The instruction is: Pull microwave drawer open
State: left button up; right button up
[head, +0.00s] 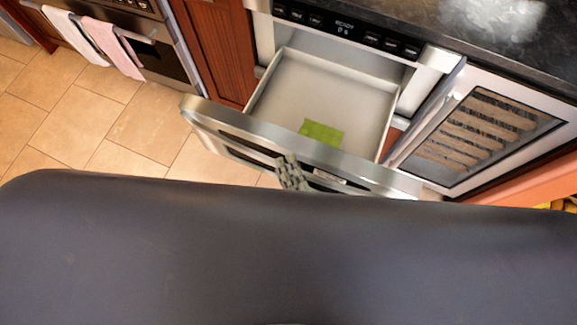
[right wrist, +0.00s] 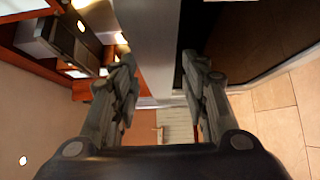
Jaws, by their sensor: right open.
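The microwave drawer (head: 215,118) stands pulled out from its cabinet in the head view, with its pale inner tray showing. A flat green item (head: 322,132) lies inside near the front panel. My right gripper (head: 292,173) is at the middle of the drawer's front, partly hidden by my own dark body. In the right wrist view its two fingers (right wrist: 159,88) are spread apart. A pale grey panel (right wrist: 152,40), apparently part of the drawer front, shows between and beyond them. I cannot tell whether the fingers touch it. My left gripper is not in view.
A control panel (head: 345,28) sits above the drawer under a dark countertop (head: 480,35). A glass-front cooler (head: 475,135) stands at the right. An oven with towels (head: 118,45) is at the left. Tiled floor (head: 120,115) is free left of the drawer.

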jog(key=v, duration=1.2)
jog(key=shift+f, duration=0.1)
